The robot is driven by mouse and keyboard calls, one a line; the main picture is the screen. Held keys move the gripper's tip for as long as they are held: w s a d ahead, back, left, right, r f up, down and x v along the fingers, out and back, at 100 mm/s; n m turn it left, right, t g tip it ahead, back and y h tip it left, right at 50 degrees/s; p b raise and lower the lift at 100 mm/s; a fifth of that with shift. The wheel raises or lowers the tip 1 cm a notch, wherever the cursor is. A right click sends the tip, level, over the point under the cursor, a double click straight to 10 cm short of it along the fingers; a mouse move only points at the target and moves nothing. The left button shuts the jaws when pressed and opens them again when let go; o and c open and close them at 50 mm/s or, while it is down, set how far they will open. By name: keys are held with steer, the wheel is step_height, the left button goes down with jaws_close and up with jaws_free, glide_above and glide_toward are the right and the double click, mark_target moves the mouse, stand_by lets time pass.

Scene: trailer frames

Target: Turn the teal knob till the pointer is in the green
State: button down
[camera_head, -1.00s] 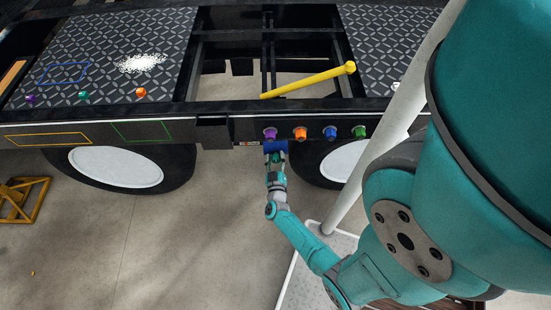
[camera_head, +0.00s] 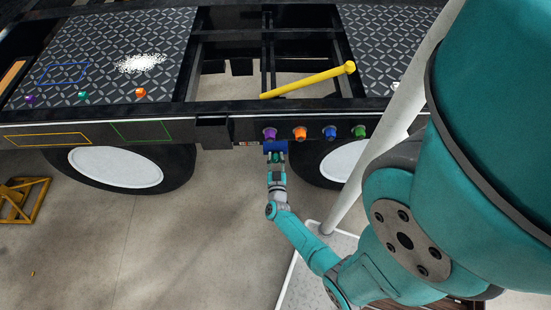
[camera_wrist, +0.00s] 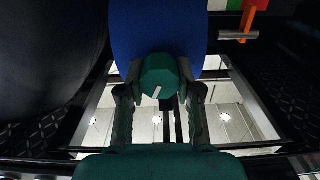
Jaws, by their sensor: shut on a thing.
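The teal knob (camera_wrist: 158,72) stands out from a blue panel (camera_wrist: 135,32) in the wrist view. It has a short white mark on its face. My gripper (camera_wrist: 159,84) has a dark finger on each side of the knob and is shut on it. The orange pointer (camera_wrist: 247,18) is at the upper right of the wrist view, by a strip with a green part (camera_wrist: 235,4) and a red part (camera_wrist: 265,4). Its tip is near the border of green and red; the top of the strip is cut off.
Purple, orange, blue and green knobs (camera_head: 330,132) line the trailer rail (camera_head: 240,131) above my gripper. A yellow bar (camera_head: 310,80) lies across the open frame. Wheels (camera_head: 120,168) stand on both sides.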

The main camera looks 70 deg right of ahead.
steer(key=m, duration=0.5)
steer(key=shift+s+d+m, duration=0.1)
steer(key=shift+m, duration=0.2)
steer(key=m, duration=0.5)
steer(key=shift+s+f+m, duration=0.1)
steer(key=shift+m, duration=0.2)
steer(key=m, duration=0.5)
steer(key=shift+f, duration=0.15)
steer(key=m, duration=0.6)
steer(key=shift+f, duration=0.1)
steer(key=c, duration=0.8)
jaws_free()
steer(key=shift+o, duration=0.2)
